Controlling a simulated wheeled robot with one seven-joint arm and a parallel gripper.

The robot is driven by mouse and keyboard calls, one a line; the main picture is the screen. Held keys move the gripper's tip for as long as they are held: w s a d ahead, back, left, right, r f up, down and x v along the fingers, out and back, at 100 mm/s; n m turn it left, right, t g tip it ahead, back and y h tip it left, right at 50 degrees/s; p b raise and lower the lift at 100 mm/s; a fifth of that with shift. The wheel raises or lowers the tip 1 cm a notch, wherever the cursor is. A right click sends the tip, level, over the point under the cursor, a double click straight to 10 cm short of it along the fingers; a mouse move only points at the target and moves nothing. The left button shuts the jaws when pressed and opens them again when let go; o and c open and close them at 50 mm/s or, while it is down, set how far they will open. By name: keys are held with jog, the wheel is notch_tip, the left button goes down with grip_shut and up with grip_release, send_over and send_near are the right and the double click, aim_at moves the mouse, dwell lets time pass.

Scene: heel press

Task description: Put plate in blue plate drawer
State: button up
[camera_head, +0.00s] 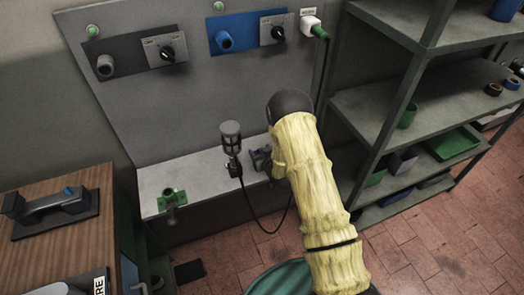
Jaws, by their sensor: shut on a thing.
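My arm in a yellow sleeve with a black joint cap rises through the middle of the head view. No plate can be made out either. A narrow blue face (129,272) shows on the side of the wooden-topped cabinet at the lower left, with a small grey part beside it. I cannot tell whether this is the blue plate drawer, or whether it is open.
A grey bench (200,170) carries a green clamp (171,199) and an upright dark cylindrical tool (231,138) with a cable. A black handled tool (50,208) lies on the wooden cabinet top (78,252). Grey shelves (378,105) stand right. Tiled floor (440,240) is clear at lower right.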

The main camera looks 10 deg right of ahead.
jog(key=shift+d, duration=0.15)
jog(key=shift+f, duration=0.15)
jog(key=o, duration=1.2)
jog(key=shift+r, duration=0.2)
jog(key=b+v, duration=0.2)
jog(key=v, duration=1)
jog(key=shift+f, duration=0.1)
